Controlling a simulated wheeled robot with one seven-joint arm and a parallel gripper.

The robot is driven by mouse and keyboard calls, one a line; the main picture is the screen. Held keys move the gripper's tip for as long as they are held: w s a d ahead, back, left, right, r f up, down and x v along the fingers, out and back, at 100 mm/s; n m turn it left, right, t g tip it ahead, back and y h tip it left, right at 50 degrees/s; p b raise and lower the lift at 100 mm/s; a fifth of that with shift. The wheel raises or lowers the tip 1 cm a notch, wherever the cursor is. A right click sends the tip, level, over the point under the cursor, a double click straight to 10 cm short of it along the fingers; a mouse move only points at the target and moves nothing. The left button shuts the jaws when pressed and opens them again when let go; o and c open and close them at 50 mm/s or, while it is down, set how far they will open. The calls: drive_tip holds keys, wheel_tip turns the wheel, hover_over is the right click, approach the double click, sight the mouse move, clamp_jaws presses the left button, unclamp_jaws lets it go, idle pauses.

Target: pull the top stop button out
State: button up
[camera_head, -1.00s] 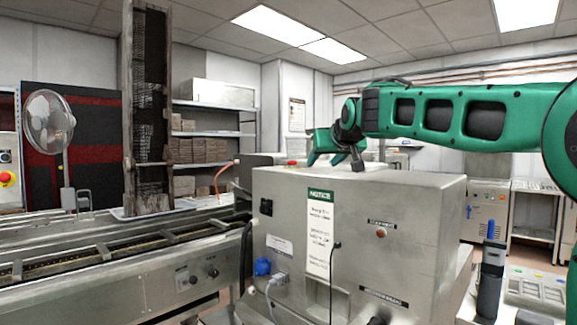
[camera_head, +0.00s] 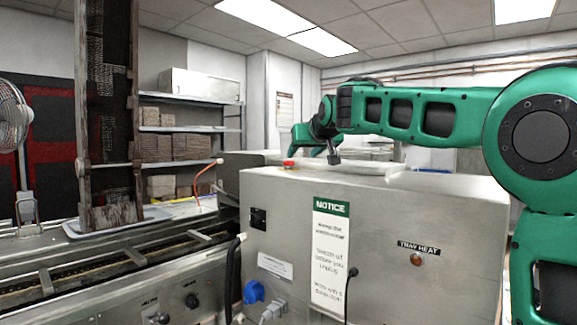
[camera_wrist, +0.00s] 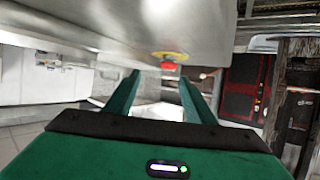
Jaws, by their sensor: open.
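The top stop button is a red mushroom head (camera_head: 289,163) on the top of the steel cabinet, near its far left part. In the wrist view the red button (camera_wrist: 168,65) shows with a yellow ring (camera_wrist: 172,56) behind it, and the picture looks upside down there. My gripper (camera_wrist: 160,76) is open, with its two green fingers on either side of the button in the picture. Nothing is between the fingers. In the head view my gripper (camera_head: 298,145) is just above and right of the button, seemingly apart from it. Whether the button is in or out I cannot tell.
The steel cabinet (camera_head: 290,225) has a notice, a lamp and a blue plug on its front. A conveyor (camera_head: 130,262) with a tall dark rack (camera_head: 107,110) stands left. A fan (camera_head: 14,115) is at the far left, shelves (camera_head: 190,129) behind.

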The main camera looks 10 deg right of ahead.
sight(290, 162)
drive_tip(key=x, duration=0.3)
drive_tip(key=a+x, duration=0.1)
drive_tip(key=x, duration=0.2)
drive_tip(key=a+x, duration=0.1)
drive_tip(key=x, duration=0.2)
